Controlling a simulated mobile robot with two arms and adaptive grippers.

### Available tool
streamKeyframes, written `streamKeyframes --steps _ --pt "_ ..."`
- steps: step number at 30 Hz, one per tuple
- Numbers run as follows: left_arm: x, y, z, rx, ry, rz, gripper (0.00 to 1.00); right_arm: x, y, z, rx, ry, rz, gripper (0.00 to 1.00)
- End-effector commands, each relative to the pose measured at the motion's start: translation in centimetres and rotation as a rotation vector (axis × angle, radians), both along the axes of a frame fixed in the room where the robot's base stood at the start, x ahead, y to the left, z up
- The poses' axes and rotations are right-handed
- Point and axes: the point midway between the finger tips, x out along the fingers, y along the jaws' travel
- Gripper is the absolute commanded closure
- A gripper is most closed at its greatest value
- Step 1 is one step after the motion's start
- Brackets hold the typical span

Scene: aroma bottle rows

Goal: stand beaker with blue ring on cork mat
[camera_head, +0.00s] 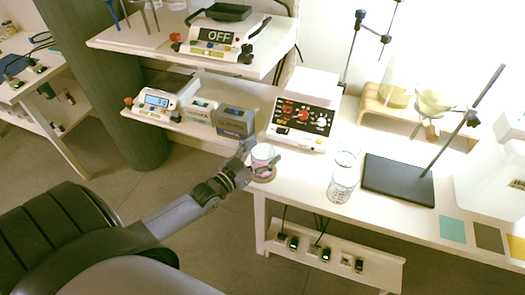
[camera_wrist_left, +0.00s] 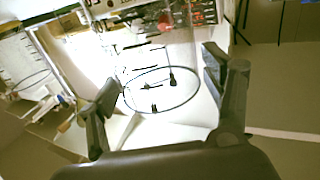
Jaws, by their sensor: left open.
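A small beaker (camera_head: 262,153) with a pinkish-purple tint stands upright on a round brown cork mat (camera_head: 264,177) at the bench's left front corner. My left gripper (camera_head: 259,159) is open at the beaker, one finger on each side of it. In the left wrist view the open fingers (camera_wrist_left: 163,72) flank a clear glass shape with a thin dark oval rim (camera_wrist_left: 160,110). I cannot tell whether the fingers touch the glass. A blue colour on its ring is not clear. My right gripper is not in view.
A taller clear glass beaker (camera_head: 342,184) stands to the right, before a black stand base (camera_head: 398,180). A white control box (camera_head: 301,122) stands behind the small beaker. Small boxes (camera_head: 235,122) sit on the shelf to the left. Coloured squares (camera_head: 453,229) lie at the right front.

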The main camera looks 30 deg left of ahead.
Motion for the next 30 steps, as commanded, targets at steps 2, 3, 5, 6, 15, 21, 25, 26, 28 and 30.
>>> streamKeyframes --steps 2,3,5,6,15,21,25,26,28,30 --pt "0.0 0.0 0.0 0.0 0.0 0.0 0.27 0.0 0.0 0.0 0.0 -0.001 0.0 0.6" --pt "0.0 0.0 0.0 0.0 0.0 0.0 0.27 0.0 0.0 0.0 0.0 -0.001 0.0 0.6" --pt "0.0 0.0 0.1 0.0 0.0 0.0 0.27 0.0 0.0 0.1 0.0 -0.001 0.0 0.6" --pt "0.0 0.0 0.3 0.0 0.0 0.0 0.27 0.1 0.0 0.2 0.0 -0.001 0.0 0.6" --pt "-4.1 0.6 0.0 0.001 0.005 -0.001 0.27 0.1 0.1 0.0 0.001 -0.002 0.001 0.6" --pt "-8.0 1.3 0.1 0.0 0.004 0.0 0.27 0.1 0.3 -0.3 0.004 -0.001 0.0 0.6" --pt "-10.0 1.6 0.1 -0.001 0.003 0.0 0.27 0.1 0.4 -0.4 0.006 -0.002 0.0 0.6" --pt "-10.3 1.6 0.1 -0.001 0.003 0.001 0.27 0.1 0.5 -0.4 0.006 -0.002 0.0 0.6" --pt "-11.0 1.7 0.2 0.0 0.002 0.0 0.27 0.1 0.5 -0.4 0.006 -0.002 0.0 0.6" --pt "-11.5 1.8 0.2 0.0 0.001 0.0 0.27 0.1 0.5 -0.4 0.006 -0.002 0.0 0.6"
